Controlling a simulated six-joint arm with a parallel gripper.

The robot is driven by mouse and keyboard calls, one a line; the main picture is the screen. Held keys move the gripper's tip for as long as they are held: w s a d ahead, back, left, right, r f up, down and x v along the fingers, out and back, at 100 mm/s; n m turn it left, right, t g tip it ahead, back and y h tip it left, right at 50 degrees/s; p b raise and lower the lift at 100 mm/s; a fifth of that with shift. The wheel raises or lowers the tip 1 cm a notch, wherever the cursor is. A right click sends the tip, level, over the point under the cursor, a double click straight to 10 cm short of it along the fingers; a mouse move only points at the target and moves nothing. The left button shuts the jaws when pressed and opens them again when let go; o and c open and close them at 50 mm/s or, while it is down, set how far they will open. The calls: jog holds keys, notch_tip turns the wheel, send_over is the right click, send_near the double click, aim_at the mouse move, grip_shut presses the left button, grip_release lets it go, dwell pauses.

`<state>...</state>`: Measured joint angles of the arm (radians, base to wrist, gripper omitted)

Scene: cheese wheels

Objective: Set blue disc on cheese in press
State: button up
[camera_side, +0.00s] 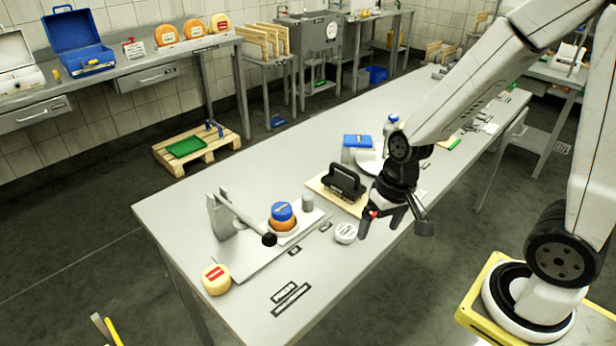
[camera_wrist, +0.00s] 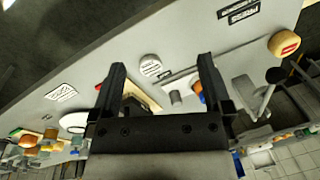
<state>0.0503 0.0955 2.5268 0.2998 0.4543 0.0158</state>
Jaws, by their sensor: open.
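The blue disc (camera_side: 283,210) sits on top of the orange cheese (camera_side: 282,225) in the side view. The cheese stands on the white base of the press (camera_side: 222,216), whose lever arm with a black knob reaches out in front to the left of it. In the wrist view the blue disc (camera_wrist: 197,87) is partly hidden behind the right finger. The press (camera_wrist: 250,97) shows to its right. My gripper (camera_side: 396,222) is open and empty, to the right of the cheese and apart from it. It also shows in the wrist view (camera_wrist: 161,68).
A white labelled round piece (camera_side: 345,233) lies between my gripper and the press. A black-handled tool (camera_side: 344,182) stands on a wooden board (camera_side: 318,185) behind. A yellow cheese with a red label (camera_side: 216,279) sits at the table's left end. The front table area is mostly clear.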

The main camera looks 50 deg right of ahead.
jog(key=r+n, duration=0.1)
jog(key=n, duration=0.1)
jog(key=w+d+r+n+t+h, duration=0.1)
jog(key=shift+w+n+t, duration=0.15)
jog(key=shift+n+t, duration=0.15)
jog(key=shift+n, duration=0.1)
